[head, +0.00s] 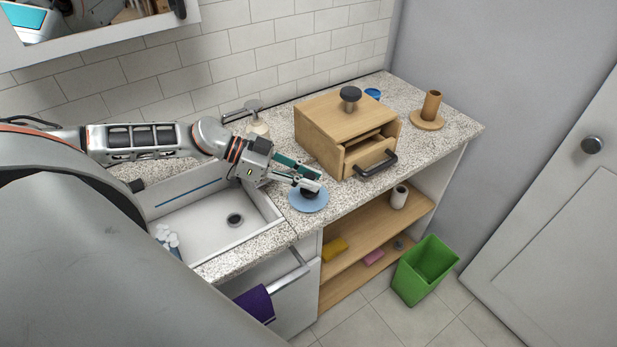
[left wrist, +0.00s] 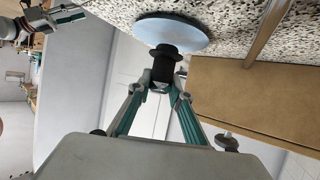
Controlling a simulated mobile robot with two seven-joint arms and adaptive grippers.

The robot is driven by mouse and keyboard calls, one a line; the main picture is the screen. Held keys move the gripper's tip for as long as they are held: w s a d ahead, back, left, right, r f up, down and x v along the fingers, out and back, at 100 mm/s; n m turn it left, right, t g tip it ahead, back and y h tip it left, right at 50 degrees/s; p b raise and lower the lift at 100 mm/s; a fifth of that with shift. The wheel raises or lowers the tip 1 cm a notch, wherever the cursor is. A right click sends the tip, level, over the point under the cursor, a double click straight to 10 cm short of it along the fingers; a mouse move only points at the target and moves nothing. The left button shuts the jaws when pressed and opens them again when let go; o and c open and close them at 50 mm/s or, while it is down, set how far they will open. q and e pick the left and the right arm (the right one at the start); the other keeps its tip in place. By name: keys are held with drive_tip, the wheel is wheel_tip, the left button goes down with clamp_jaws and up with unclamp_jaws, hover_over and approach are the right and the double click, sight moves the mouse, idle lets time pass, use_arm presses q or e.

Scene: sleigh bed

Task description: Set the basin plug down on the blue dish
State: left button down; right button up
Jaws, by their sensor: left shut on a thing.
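The blue dish (head: 298,201) lies flat on the speckled counter, just right of the sink. It also shows in the left wrist view (left wrist: 185,33). My left gripper (head: 311,184) is over the dish, shut on the black basin plug (head: 308,194). In the left wrist view the plug (left wrist: 164,66) sits between the fingertips, its wider end toward the dish. I cannot tell whether the plug touches the dish. Part of a gripper with teal fingers, likely my right one (left wrist: 62,14), shows at the upper left corner of the left wrist view.
A wooden box (head: 325,122) with a black-handled drawer (head: 371,161) stands right of the dish. The sink (head: 205,222) is to the left. A tap (head: 243,109), a small blue item (head: 373,93) and a wooden holder (head: 430,108) are farther back. A green bin (head: 424,270) stands below.

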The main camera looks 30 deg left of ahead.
use_arm(q)
drive_tip(key=shift+f, duration=0.65)
drive_tip(key=c, duration=1.8)
unclamp_jaws()
drive_tip(key=shift+o, duration=0.2)
drive_tip(key=v, duration=1.2)
